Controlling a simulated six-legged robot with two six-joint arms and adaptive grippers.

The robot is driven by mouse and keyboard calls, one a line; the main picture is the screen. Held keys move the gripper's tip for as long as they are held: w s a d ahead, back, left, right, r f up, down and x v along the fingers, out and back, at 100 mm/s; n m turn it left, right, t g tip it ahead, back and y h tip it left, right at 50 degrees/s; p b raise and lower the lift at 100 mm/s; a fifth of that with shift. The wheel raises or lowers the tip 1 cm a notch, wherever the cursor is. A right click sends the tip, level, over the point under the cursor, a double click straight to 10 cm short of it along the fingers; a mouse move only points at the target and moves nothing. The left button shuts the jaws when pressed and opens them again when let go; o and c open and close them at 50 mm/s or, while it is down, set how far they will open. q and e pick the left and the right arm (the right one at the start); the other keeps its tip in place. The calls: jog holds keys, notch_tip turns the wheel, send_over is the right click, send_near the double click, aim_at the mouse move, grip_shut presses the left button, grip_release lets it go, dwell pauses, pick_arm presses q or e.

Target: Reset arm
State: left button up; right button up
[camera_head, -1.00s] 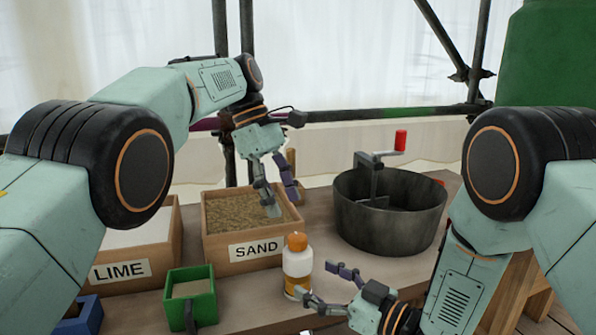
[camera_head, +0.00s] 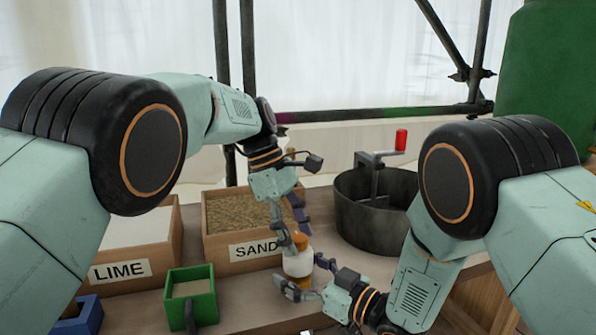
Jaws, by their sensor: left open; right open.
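My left gripper (camera_head: 297,236) is open and points down in front of the sand box, its fingers overlapping the orange cap of a white bottle (camera_head: 297,264) in the picture. My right gripper (camera_head: 301,274) is open and low at the front, its fingers spread across the lower part of the bottle in the view. The bottle stands upright on the table, partly hidden by the fingers. I cannot tell whether either gripper touches it.
A sand box (camera_head: 228,250) stands behind the bottle, with a lime box (camera_head: 150,262) to its left. A green box (camera_head: 203,305) and a blue box (camera_head: 92,318) are in front. A dark crank mixer (camera_head: 365,222) stands at the right back. Scaffold poles (camera_head: 380,114) cross behind.

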pick_arm(q)
jog(key=shift+s+a+r+n+t, duration=0.15)
jog(key=shift+n+t, duration=0.25)
jog(key=shift+n, duration=0.6)
jog(key=shift+n+t+h, duration=0.3)
jog(key=shift+n+t, duration=0.4)
jog(key=shift+n, duration=1.2)
